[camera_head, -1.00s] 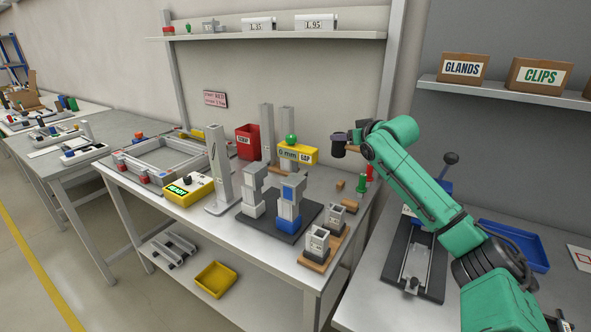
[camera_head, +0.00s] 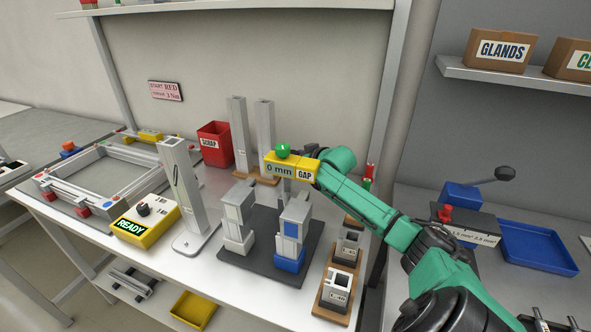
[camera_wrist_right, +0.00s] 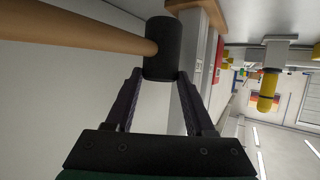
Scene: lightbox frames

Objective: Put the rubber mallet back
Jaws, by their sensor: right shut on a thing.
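The rubber mallet has a black cylindrical head (camera_wrist_right: 162,48) and a wooden handle (camera_wrist_right: 75,27); both show in the right wrist view. My right gripper (camera_wrist_right: 162,78) is shut on the mallet's head, and the handle runs off to the upper left. In the head view my right gripper (camera_head: 308,151) is small and dark, behind the yellow gap display (camera_head: 292,168) and its green dome. I cannot make out the mallet clearly there. No empty holder for the mallet is clearly visible. My left gripper is not in view.
The bench holds a red scrap bin (camera_head: 214,145), grey upright posts (camera_head: 240,130), a yellow READY box (camera_head: 146,220) and a dark mat (camera_head: 262,266) with clamp-like fixtures. Wooden blocks with sockets (camera_head: 330,306) stand at the front right. A blue tray (camera_head: 540,247) is on the right bench.

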